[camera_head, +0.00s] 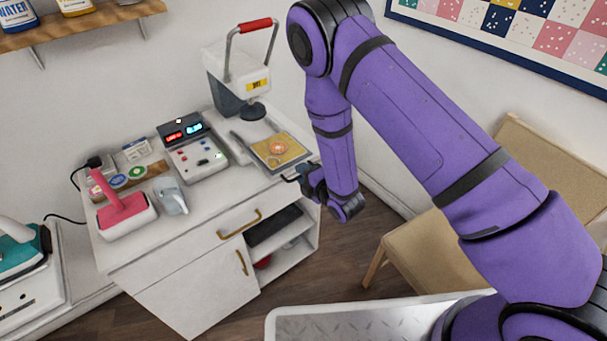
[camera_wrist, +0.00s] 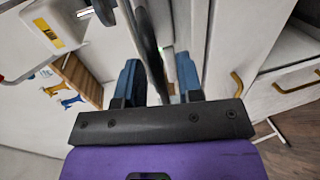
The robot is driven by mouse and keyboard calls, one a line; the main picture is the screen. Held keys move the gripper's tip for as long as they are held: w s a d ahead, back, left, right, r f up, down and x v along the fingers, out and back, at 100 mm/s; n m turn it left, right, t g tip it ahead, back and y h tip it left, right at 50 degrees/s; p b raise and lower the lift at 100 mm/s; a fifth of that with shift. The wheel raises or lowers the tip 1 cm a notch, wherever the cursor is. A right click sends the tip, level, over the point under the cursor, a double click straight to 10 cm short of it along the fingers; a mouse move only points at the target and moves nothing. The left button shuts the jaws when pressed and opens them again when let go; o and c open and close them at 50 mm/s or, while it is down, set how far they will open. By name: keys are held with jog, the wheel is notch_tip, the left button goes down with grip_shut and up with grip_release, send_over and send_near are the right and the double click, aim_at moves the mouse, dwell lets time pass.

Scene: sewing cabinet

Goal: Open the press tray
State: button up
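The heat press (camera_head: 238,75) stands at the back right of the cabinet top, with a white body and a red-gripped lever. Its press tray (camera_head: 277,151) carries a yellow pad with an orange motif and extends toward the cabinet's right front edge. My gripper (camera_head: 308,183) is at the tray's front edge, partly hidden by my arm. In the wrist view, the two blue fingers of my gripper (camera_wrist: 158,72) are apart, with a dark, thin curved part between them. A gap shows beside the right finger. Contact with the left finger is unclear.
A control box (camera_head: 192,150) with lit displays stands left of the press. A pink-handled tool (camera_head: 122,205) and a small grey object (camera_head: 171,197) lie farther left. The white cabinet (camera_head: 190,280) has brass handles and open shelves. A tan chair (camera_head: 430,245) stands right.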

jog(key=v, duration=1)
jog(key=shift+s+d, duration=0.15)
jog(key=shift+s, duration=0.15)
jog(key=shift+r, duration=0.15)
jog(key=w+d+r+m+h, duration=0.2)
jog(key=w+r+m, duration=0.2)
jog(key=r, duration=0.2)
jog(key=w+d+r+m+h, duration=0.2)
jog(key=w+r+m, duration=0.1)
jog(key=r, duration=0.4)
jog(key=s+d+r+m+g+h, duration=0.1)
jog(key=d+r+m, duration=0.2)
jog(key=r, duration=0.3)
jog(key=d+r+m+g+h, duration=0.1)
jog(key=d+r+m+g, duration=0.15)
jog(key=r, duration=0.35)
jog(key=s+d+r+m+g+h, duration=0.1)
jog(key=s+d+r+m, duration=0.2)
jog(key=s+r, duration=0.3)
jog(key=s+d+r+m+g+h, duration=0.1)
jog(key=s+d+r+m, duration=0.3)
jog(key=s, duration=0.9)
jog(key=s+d+r+m+g, duration=0.2)
jog(key=s+d+r+m, duration=0.2)
jog(key=s+r, duration=0.4)
jog(key=shift+s+m+h, duration=0.4)
jog(key=shift+s+m, duration=0.25)
jog(key=shift+s, duration=0.25)
